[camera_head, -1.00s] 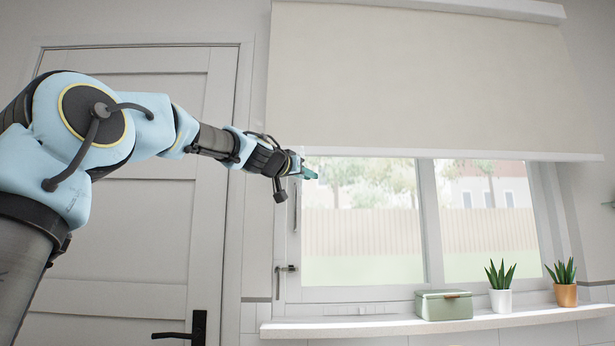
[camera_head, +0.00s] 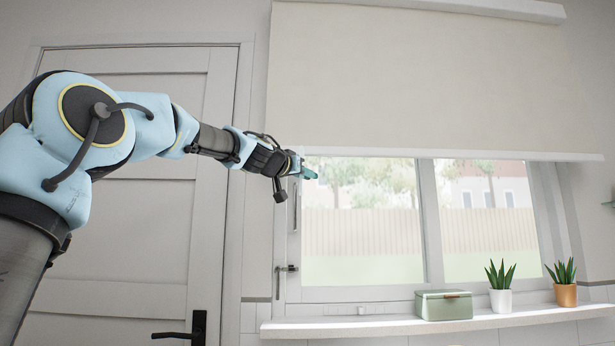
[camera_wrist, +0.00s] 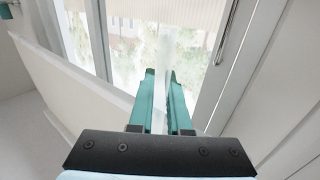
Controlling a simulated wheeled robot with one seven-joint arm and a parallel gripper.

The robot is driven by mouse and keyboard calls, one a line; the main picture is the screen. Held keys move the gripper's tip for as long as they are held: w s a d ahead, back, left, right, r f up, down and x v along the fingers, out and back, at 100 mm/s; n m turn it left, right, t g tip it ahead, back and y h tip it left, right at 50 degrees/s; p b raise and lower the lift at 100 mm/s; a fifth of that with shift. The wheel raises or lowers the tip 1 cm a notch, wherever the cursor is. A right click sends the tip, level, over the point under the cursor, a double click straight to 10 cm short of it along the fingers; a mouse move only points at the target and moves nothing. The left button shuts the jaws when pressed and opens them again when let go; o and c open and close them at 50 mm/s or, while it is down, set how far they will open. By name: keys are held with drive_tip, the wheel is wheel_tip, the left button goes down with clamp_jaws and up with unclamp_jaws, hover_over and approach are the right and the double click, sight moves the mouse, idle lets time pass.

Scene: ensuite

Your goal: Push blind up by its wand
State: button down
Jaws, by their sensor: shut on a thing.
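The cream roller blind (camera_head: 420,80) hangs flat over the upper part of the window, its bottom bar just above the middle of the head view. In the wrist view, a pale panel running diagonally at the left (camera_wrist: 85,90) looks like the blind. My gripper (camera_head: 306,173) is at the window's left side, just below the blind's lower left corner. In the wrist view its teal fingers (camera_wrist: 160,88) are shut on a thin, pale, see-through wand (camera_wrist: 164,55). The wand is too faint to make out in the head view, and where it joins the blind is unclear.
The window sill (camera_head: 400,326) holds a green box (camera_head: 444,305) and two potted plants (camera_head: 501,300) (camera_head: 565,294). A window handle (camera_head: 288,268) sticks out below my gripper. A closed door (camera_head: 130,230) with a black handle (camera_head: 190,333) stands behind my arm.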

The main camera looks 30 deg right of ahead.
wheel_tip(320, 180, up, 15)
drive_tip(key=p, duration=1)
drive_tip(key=shift+f+p, duration=0.1)
drive_tip(key=shift+p, duration=0.3)
drive_tip(key=c, duration=0.9)
unclamp_jaws()
drive_tip(key=shift+a+f, duration=0.1)
drive_tip(key=shift+s+a+b, duration=0.15)
drive_tip(key=shift+a+b, duration=0.1)
drive_tip(key=shift+b, duration=0.25)
drive_tip(key=b, duration=0.8)
approach(310, 129)
drive_tip(key=shift+v, duration=1.4)
